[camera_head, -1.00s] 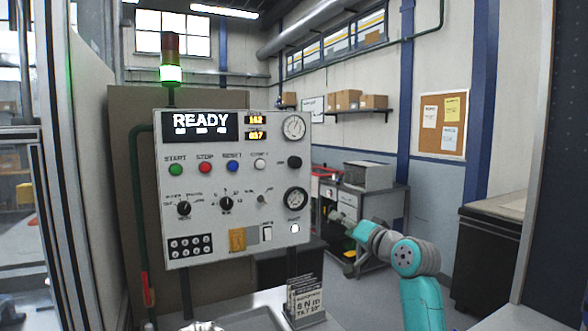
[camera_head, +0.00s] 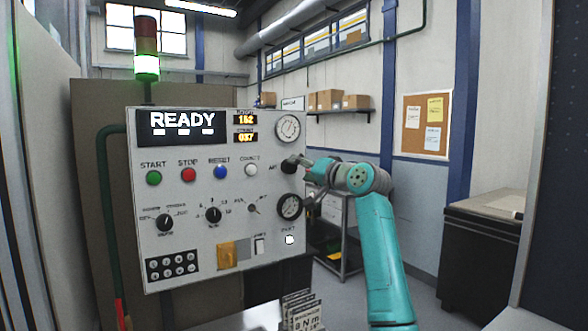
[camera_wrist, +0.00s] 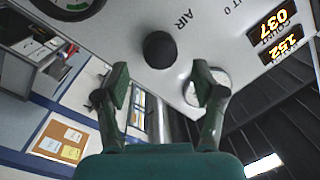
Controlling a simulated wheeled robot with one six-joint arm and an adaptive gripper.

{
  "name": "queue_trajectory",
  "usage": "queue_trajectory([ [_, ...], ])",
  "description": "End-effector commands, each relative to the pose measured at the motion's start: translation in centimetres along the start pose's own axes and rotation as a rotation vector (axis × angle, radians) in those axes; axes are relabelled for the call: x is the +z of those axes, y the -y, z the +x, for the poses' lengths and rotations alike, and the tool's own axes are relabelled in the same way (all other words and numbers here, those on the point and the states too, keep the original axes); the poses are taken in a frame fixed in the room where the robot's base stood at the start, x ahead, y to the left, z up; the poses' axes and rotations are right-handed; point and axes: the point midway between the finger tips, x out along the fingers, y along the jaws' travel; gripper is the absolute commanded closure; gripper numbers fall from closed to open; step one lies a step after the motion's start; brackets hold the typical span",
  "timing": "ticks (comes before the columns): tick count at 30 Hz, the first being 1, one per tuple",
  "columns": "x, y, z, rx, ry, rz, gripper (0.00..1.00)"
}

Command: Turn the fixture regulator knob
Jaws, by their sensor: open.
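The regulator knob is a black round knob (camera_head: 289,166) at the right edge of the grey control panel (camera_head: 222,200), between two gauges. It also shows in the wrist view (camera_wrist: 159,49), beside the label "AIR". My gripper (camera_head: 300,162) is at the panel's right edge, close to the knob. In the wrist view my gripper (camera_wrist: 162,82) is open, with one finger on each side below the knob. The knob lies just beyond the fingertips, and the space between the fingers is empty. I cannot tell the exact gap.
An upper gauge (camera_head: 287,128) and a lower gauge (camera_head: 289,206) flank the knob closely. A green start button (camera_head: 153,178), a red stop button (camera_head: 188,174) and several selectors share the panel. The display (camera_head: 182,125) reads READY. A dark cabinet (camera_head: 478,260) stands at right.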

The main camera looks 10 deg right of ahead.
Motion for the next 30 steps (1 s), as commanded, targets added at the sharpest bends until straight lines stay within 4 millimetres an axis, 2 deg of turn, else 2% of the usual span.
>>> queue_trajectory([
  [3, 0.0, 0.1, 1.8, 0.000, 0.002, 0.001, 0.31],
  [9, 0.0, 0.0, 3.4, 0.000, 0.001, 0.001, 0.31],
  [20, 0.0, 0.0, 3.8, 0.000, 0.000, 0.000, 0.31],
  [21, 0.0, 0.0, 3.8, 0.000, 0.000, 0.000, 0.34],
  [28, 0.0, 0.0, 3.8, 0.000, 0.000, 0.000, 0.91],
  [30, 0.0, 0.0, 3.8, 0.000, 0.000, 0.000, 0.92],
])
